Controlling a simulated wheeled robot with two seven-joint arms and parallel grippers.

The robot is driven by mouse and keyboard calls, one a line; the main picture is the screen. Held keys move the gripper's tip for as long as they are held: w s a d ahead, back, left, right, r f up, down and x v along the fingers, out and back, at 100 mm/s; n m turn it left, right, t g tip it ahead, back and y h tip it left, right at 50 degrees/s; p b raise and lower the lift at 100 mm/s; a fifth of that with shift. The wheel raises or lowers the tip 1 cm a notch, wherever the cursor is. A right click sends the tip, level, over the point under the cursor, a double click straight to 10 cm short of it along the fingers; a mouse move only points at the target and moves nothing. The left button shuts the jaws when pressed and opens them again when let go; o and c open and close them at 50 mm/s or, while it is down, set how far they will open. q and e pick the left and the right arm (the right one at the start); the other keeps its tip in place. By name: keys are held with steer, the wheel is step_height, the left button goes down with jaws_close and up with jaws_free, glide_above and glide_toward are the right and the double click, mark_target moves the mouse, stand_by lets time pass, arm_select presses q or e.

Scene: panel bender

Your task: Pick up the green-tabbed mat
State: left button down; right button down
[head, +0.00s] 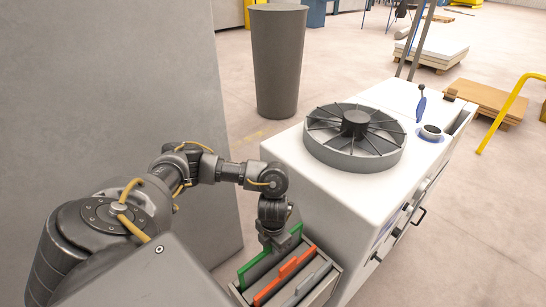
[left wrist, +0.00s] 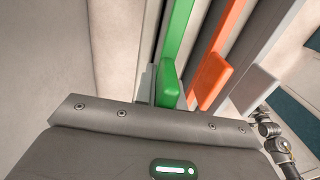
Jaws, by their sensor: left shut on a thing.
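The green-tabbed mat (head: 266,262) stands on edge in the left slot of a grey rack (head: 246,296) on the near side of the white machine. Its green tab (left wrist: 168,86) shows in the left wrist view, close against my gripper's edge. My left gripper (head: 277,241) points down at the mat's top edge and is shut on it. Its fingertips are hidden in the left wrist view. An orange-tabbed mat (head: 284,275) and a grey-tabbed mat (head: 313,284) stand in the slots to the right. My right gripper is not visible.
The white machine (head: 330,205) with a round dark fan-like wheel (head: 354,136) on top stands right of the rack. A tall grey panel (head: 110,100) rises on the left. A grey bin (head: 279,65) stands behind. Open floor (head: 480,240) lies at right.

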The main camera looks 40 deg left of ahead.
arm_select(q)
step_height(320, 180, up, 22)
steer(key=p, duration=0.1)
steer(key=shift+r+p, duration=0.15)
steer(key=shift+p, duration=0.2)
stand_by(0.5)
